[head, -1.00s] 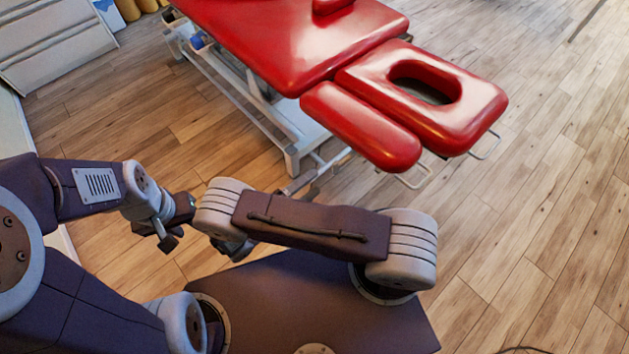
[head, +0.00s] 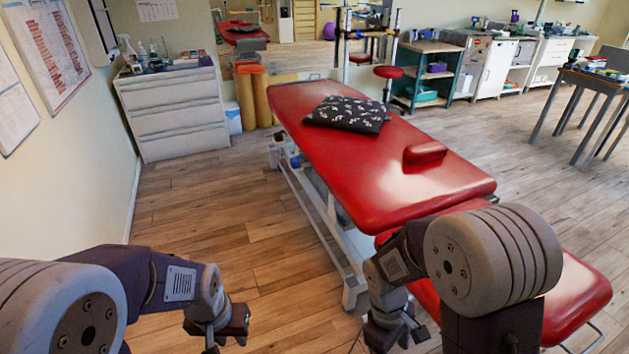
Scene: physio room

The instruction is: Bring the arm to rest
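My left arm comes in from the lower left, and its gripper (head: 228,330) hangs low over the wood floor, near the bottom edge. Its fingers are small and seen from above, so their opening is unclear. My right arm is bent at the lower right, with its big grey joint close to the camera. The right gripper (head: 396,332) hangs beside the near end of the red treatment table (head: 400,180). Its fingers are dark and overlap, so I cannot tell their opening. I see nothing held in either gripper.
A dark patterned pillow (head: 347,114) and a small red bolster (head: 425,152) lie on the table. A white drawer cabinet (head: 172,112) stands at the back left, a teal shelf unit (head: 428,75) at the back. Wood floor (head: 215,215) is clear left of the table.

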